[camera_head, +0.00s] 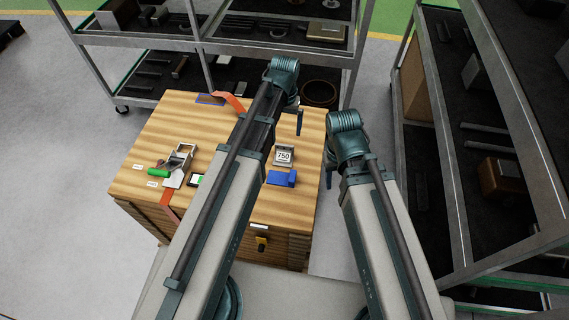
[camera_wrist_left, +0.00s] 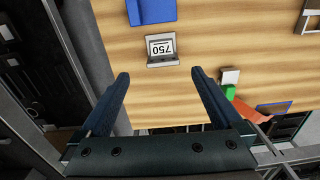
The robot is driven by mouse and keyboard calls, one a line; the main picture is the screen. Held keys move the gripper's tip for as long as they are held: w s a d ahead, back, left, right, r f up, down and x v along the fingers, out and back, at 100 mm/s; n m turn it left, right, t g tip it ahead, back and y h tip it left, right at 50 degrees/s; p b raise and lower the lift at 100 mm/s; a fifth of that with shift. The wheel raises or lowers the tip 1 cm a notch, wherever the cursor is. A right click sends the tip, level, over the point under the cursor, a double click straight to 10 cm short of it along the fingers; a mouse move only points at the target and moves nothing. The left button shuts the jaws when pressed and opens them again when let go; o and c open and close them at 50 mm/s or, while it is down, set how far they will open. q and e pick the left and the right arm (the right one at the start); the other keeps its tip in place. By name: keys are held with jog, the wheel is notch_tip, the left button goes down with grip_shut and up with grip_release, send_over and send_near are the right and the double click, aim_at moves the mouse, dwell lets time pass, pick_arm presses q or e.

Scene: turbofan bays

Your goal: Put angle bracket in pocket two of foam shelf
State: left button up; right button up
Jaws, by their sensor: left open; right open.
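A small grey metal piece with a white "750" label (camera_head: 284,161) stands on the wooden bench top; I cannot tell if it is the angle bracket. It also shows in the left wrist view (camera_wrist_left: 163,64), just beyond the fingertips. My left gripper (camera_wrist_left: 159,75) is open and empty above the bench. In the head view the left gripper (camera_head: 299,122) hangs over the far right part of the bench. My right gripper (camera_head: 329,174) is open by the bench's right edge, mostly hidden by its wrist. Dark shelves with recesses (camera_head: 440,90) stand at the right; pocket numbers are not readable.
The bench (camera_head: 140,185) also holds a blue block (camera_head: 281,178), a metal holder (camera_head: 182,152), a green cylinder (camera_head: 158,173) and an orange strap (camera_head: 231,101). A rear rack (camera_head: 200,45) stands behind it. My left arm hides the middle of the bench.

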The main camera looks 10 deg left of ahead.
pick_arm(q)
jog(key=w+f, duration=0.1)
jog(key=b, duration=0.9)
send_over(284, 153)
jog(key=f, duration=0.9)
jog(key=shift+a, duration=0.3)
jog(key=shift+r, duration=0.1)
pick_arm(e)
notch_tip(284, 153, down, 10)
pick_arm(q)
jog(key=f+b, duration=0.5)
jog(key=shift+d+f, duration=0.2)
jog(key=shift+d, duration=0.05)
jog(key=shift+r, duration=0.1)
pick_arm(e)
notch_tip(284, 153, down, 5)
